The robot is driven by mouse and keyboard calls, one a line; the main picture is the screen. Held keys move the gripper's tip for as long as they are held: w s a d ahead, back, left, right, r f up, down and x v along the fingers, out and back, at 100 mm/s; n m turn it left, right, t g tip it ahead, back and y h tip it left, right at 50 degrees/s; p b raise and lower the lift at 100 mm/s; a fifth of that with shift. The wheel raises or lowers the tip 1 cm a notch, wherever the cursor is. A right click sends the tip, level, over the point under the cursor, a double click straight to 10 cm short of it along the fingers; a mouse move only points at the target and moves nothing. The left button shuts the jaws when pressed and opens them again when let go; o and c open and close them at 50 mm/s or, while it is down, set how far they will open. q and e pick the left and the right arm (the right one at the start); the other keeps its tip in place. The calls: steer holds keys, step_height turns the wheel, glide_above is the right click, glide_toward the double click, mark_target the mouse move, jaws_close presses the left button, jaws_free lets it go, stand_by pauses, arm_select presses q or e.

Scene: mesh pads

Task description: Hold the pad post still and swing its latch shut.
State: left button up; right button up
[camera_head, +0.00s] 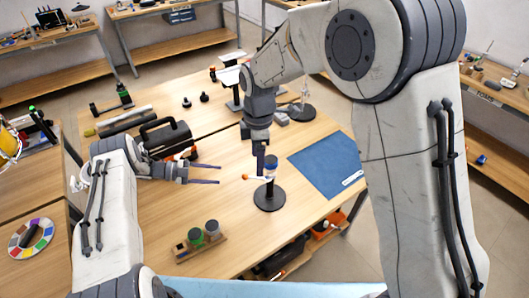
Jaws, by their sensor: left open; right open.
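The pad post (268,190) stands upright on a round black base on the wooden table. A thin latch (255,178) with an orange tip sticks out to the left from the post, below the pad. My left gripper (219,174) is open and empty, to the left of the post, its fingers pointing at the latch with a gap between. My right gripper (261,166) is open and points down at the top of the post. It partly overlaps the pad, and I cannot tell whether it touches.
A blue mat (325,160) lies right of the post. A small wooden rack (200,244) with grey and green cylinders is at the front left. A black case (168,140) sits behind my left gripper. The table between rack and post is clear.

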mark_target(265, 177)
steer(key=w+d+f+n, duration=0.1)
steer(key=w+f+n, duration=0.7)
steer(key=w+f, duration=0.45)
steer(key=shift+n, duration=0.3)
steer(key=f, duration=1.1)
steer(key=shift+s+d+f, duration=0.1)
steer(key=shift+s+d, duration=0.1)
steer(key=shift+d, duration=0.05)
jaws_close()
stand_by(1.6)
steer(key=shift+s+f, duration=0.1)
steer(key=shift+f, duration=0.05)
stand_by(0.7)
